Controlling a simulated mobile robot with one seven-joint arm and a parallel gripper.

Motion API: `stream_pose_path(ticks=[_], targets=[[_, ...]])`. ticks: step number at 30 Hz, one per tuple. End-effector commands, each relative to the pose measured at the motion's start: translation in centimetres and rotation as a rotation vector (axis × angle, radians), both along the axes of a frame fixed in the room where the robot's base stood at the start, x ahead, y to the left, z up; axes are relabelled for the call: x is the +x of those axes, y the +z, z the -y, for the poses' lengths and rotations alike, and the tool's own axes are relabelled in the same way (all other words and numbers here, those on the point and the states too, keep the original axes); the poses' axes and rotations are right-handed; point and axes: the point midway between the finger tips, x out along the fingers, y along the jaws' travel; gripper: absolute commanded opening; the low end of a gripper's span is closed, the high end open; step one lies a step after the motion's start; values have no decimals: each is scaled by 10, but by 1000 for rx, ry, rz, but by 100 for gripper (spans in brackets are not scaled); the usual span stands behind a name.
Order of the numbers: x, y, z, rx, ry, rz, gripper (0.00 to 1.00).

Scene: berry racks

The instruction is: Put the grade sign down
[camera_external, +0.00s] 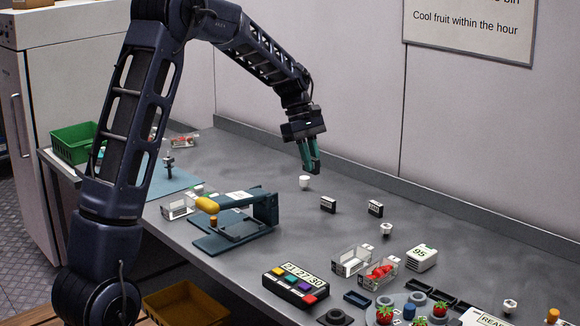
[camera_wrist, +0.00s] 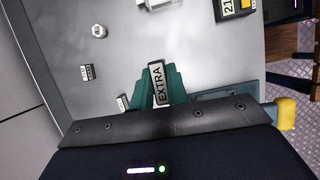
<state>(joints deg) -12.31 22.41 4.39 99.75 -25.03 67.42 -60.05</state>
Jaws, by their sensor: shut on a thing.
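My gripper (camera_external: 311,168) is over the back middle of the grey bench, pointing down. In the wrist view its green fingers (camera_wrist: 160,88) are shut on a grade sign (camera_wrist: 158,83), a small dark block with a white face reading EXTRA. The external view does not show the sign clearly between the fingers. I cannot tell whether the sign touches the bench. Two similar small dark signs with white faces stand on the bench to the right of my gripper, a nearer one (camera_external: 328,204) and a farther one (camera_external: 375,208).
A small white round piece (camera_external: 304,182) shows just below the fingertips; another (camera_external: 386,229) stands farther right. A blue-grey press with a yellow handle (camera_external: 223,201) is in front. A keypad box (camera_external: 295,285) and clear berry boxes (camera_external: 378,272) are nearer the front.

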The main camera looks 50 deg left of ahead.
Motion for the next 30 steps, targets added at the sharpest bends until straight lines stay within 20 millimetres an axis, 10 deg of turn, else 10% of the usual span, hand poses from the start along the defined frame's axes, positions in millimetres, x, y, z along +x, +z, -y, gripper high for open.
stream_pose_path(ticks=[11, 30], targets=[[5, 3, -33, 4, 85, -1, 0], [-10, 5, -306, 18, 775, -10, 0]])
